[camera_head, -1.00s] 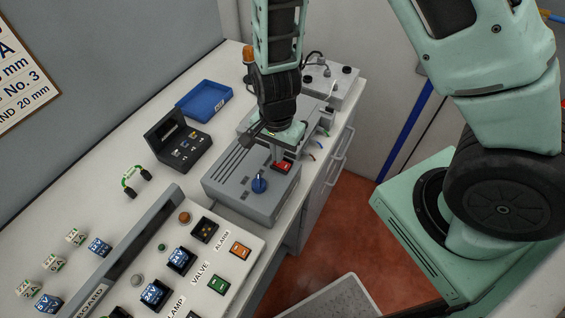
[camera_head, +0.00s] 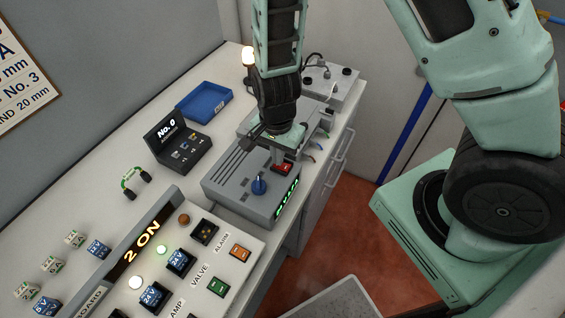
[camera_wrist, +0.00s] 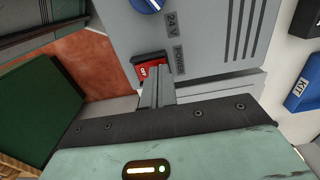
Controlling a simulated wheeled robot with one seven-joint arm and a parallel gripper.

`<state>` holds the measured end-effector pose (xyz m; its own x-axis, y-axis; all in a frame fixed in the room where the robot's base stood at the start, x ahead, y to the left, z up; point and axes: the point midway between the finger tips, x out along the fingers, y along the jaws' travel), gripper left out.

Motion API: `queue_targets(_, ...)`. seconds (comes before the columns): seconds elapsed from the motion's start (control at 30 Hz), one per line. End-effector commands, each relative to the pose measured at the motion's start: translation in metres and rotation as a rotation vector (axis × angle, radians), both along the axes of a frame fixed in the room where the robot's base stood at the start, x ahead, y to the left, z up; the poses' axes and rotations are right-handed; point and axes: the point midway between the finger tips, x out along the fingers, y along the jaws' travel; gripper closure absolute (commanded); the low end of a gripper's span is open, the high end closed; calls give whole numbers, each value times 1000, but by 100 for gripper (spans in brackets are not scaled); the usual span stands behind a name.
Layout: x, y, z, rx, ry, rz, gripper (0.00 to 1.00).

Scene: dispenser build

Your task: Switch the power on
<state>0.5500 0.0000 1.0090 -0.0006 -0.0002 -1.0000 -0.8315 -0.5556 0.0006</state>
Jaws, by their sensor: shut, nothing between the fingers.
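The grey power supply box (camera_head: 238,190) stands on the bench with a blue knob (camera_head: 259,186) and a red rocker switch (camera_head: 283,168) on its top. In the wrist view the switch (camera_wrist: 149,62) sits beside the label POWER. My gripper (camera_wrist: 158,88) is shut and empty, with its fingertips at the switch, touching or just above it; the fingers hide part of it. In the head view my gripper (camera_head: 277,157) points down at the switch. A green display (camera_head: 287,198) on the box's front side is lit.
The board (camera_head: 200,270) at the front shows "2 ON" with lit lamps. A small black display unit (camera_head: 180,143) reads "No. 0". A blue tray (camera_head: 204,101), a green-and-black cable piece (camera_head: 133,183) and a lit beacon (camera_head: 248,55) are nearby.

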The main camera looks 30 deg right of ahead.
Motion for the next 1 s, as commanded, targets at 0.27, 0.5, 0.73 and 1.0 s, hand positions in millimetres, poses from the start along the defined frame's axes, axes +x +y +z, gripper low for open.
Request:
queue_targets(0.27,0,0,26,0,0,0,100)
queue_targets(0.5,0,0,44,0,0,0,100)
queue_targets(0.73,0,0,62,0,0,0,100)
queue_targets(1.0,0,0,65,0,0,0,100)
